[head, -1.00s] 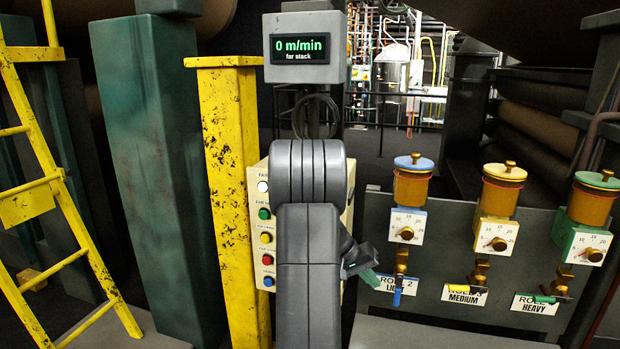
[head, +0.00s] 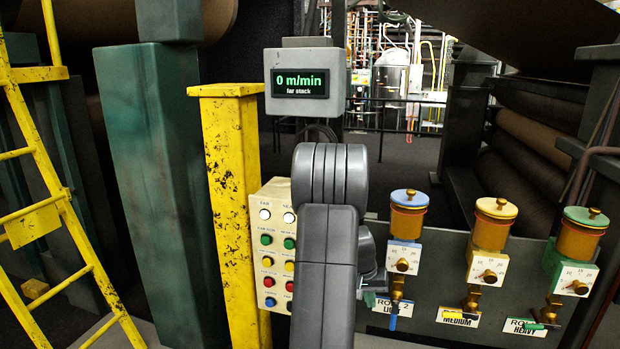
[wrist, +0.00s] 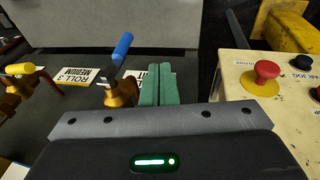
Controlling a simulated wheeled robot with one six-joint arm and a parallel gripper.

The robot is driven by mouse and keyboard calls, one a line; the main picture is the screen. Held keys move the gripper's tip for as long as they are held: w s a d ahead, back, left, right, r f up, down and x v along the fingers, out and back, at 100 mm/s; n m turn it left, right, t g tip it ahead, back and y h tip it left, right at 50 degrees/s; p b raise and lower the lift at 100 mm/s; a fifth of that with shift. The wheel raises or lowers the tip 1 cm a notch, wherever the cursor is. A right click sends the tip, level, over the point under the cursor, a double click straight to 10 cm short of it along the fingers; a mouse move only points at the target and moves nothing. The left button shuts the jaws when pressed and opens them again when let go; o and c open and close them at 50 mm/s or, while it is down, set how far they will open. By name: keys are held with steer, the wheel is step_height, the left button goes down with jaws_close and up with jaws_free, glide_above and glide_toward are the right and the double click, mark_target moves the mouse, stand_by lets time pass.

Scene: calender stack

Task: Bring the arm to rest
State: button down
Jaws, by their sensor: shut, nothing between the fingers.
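My gripper shows in the wrist view (wrist: 159,86), its two green fingers side by side and shut with nothing between them. In the head view most of it is hidden behind my own grey arm, with only a bit of green at the arm's right edge. The arm stands upright and folded in the middle of the head view. In the wrist view the fingertips overlap a white label below the blue valve handle (wrist: 122,47); I cannot tell how far apart they are.
A button panel (head: 265,240) stands left of the arm, beside a yellow post (head: 230,200). A speed display (head: 300,82) reads 0 m/min. Three oilers with blue (head: 408,198), yellow (head: 497,208) and green (head: 586,217) lids stand at right. A red mushroom button (wrist: 266,72) shows in the wrist view.

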steer(key=shift+r+y+p, duration=0.35)
steer(key=shift+y+p, duration=0.05)
steer(key=shift+p, duration=0.2)
